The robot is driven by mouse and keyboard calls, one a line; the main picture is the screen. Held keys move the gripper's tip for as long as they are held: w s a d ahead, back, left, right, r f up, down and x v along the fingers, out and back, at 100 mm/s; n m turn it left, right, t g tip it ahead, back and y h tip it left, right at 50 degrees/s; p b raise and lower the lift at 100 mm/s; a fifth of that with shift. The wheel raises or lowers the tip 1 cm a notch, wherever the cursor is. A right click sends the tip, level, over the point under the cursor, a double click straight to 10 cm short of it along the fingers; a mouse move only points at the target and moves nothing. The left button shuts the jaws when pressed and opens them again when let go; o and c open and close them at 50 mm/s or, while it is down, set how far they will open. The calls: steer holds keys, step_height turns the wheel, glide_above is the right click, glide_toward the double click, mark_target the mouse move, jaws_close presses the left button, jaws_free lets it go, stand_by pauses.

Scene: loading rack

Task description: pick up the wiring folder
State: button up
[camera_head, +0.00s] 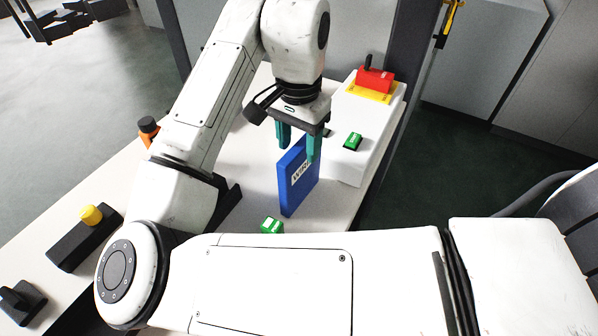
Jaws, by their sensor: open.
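The wiring folder is a blue upright folder (298,190) with a white label reading "WIRI", standing on the white table near the middle of the view. My gripper (298,152) has two teal fingers and points down. It is open at the folder's top edge. One finger is in front of the folder's upper right part and hides some of the label; the other is at the upper left, by the folder's back. I cannot tell whether either finger touches the folder.
A red device (374,80) sits on a yellow plate behind.

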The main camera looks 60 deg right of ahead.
mark_target(301, 160)
steer(key=shift+d+f, duration=0.15)
steer(key=shift+f, duration=1.2)
steer(key=shift+d+f, duration=0.15)
steer(key=shift+f, duration=1.2)
jaws_close()
